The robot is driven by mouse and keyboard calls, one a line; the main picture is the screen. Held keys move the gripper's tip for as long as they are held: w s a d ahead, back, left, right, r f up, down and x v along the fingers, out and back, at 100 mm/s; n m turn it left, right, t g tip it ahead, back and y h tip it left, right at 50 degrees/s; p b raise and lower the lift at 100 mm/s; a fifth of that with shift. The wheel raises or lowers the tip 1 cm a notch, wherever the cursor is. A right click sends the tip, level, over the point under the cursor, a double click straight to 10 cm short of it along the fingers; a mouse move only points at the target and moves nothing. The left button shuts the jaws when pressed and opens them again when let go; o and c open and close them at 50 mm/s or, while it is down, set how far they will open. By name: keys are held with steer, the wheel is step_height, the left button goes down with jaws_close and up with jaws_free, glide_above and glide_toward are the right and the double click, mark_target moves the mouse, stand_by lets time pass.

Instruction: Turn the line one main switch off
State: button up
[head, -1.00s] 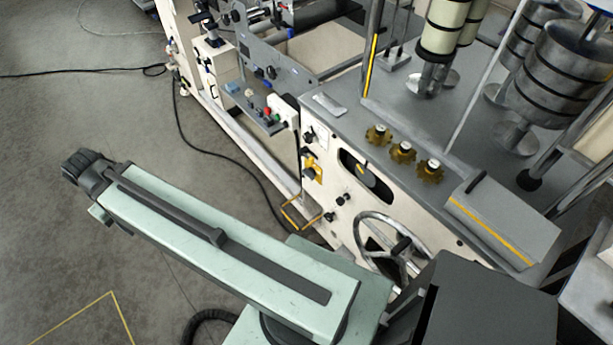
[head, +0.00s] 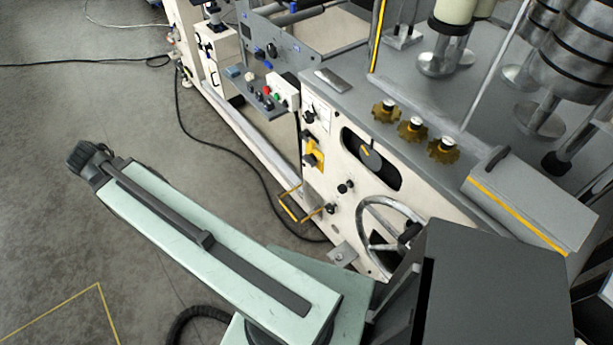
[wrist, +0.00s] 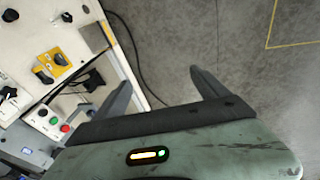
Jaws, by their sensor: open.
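A black rotary switch on a yellow plate (head: 313,153) is on the cream front panel of the machine, left of a dark oval window. It looks like the main switch, but I cannot read a label. In the wrist view the yellow plate with its black knob (wrist: 62,60) is at the upper left. I cannot make out the gripper's fingers in the head view.
A handwheel (head: 389,237) sticks out low on the panel. A push-button box (head: 268,97) is at the left of it. Brass star knobs (head: 415,129) stand on top. A black cable (head: 232,160) lies on the floor.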

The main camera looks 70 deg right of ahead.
steer(key=s+d+f+m+g+h+b, duration=0.1)
steer(key=s+d+f+m+h+b, duration=0.3)
steer(key=d+f+b, duration=0.8)
steer(key=m+g+h+b, duration=0.5)
steer(key=m+b, duration=0.9)
steer(key=b, duration=0.7)
glide_toward(307, 160)
steer(key=d+g+y, duration=0.1)
steer(key=d, duration=0.1)
steer(key=b+x, duration=0.1)
steer(key=x, duration=0.2)
steer(key=b+x, duration=0.1)
steer(key=x, duration=0.2)
steer(key=shift+s+d+f+b, duration=0.15)
steer(key=shift+s+f+b, duration=0.05)
steer(key=shift+f+b, duration=0.15)
steer(key=shift+s+d+f, duration=0.1)
steer(key=shift+s+d, duration=0.2)
steer(key=shift+d, duration=0.15)
steer(key=c, duration=1.4)
